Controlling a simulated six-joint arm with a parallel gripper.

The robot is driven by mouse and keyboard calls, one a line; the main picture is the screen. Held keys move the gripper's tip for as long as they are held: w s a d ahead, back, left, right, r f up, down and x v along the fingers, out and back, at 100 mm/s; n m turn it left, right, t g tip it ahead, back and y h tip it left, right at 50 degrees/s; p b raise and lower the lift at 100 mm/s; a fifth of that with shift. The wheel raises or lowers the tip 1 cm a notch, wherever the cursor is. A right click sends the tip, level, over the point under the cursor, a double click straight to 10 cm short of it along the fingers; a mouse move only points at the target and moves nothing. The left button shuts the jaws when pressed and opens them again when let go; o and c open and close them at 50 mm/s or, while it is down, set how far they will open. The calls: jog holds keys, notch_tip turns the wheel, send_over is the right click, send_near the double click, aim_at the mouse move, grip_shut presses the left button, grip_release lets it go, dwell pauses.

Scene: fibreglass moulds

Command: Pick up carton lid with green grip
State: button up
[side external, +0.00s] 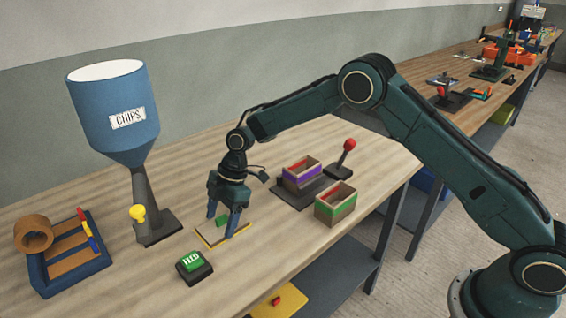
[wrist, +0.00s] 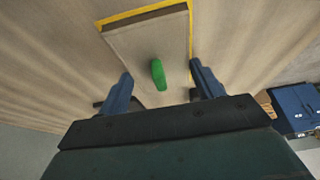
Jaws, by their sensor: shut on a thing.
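The carton lid (side external: 213,237) is a flat, tan-brown rectangle at the yellow outline on the bench. Its green grip (side external: 222,221) stands up from its top. My gripper (side external: 222,227) points down over the lid, with a blue finger on each side of the green grip. In the wrist view, the lid (wrist: 150,40) and its green grip (wrist: 158,75) lie between the two blue fingers (wrist: 160,72). My gripper is shut on the lid. I cannot tell whether the lid is clear of the bench.
A green button box (side external: 194,265) stands in front of the lid. A blue chips hopper (side external: 115,110) and a blue tray (side external: 70,262) are at the left. A green-banded carton (side external: 335,205), a purple-banded carton (side external: 302,175) and a red-knobbed lever (side external: 346,152) stand to the right.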

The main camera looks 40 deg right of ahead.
aim_at(221, 217)
jog(key=shift+r, duration=0.15)
notch_tip(221, 217, up, 20)
dwell(0.7)
dwell(0.6)
jog(key=d+f, duration=0.3)
jog(key=d, duration=1)
jog(key=s+d+f, duration=0.1)
jog(key=d+f, duration=0.3)
jog(key=d, duration=0.9)
jog(key=shift+s+d+f, duration=0.15)
jog(key=shift+d+f, duration=0.1)
jog(key=shift+f, duration=0.05)
jog(key=shift+f, duration=0.15)
jog(key=shift+f, duration=2.55)
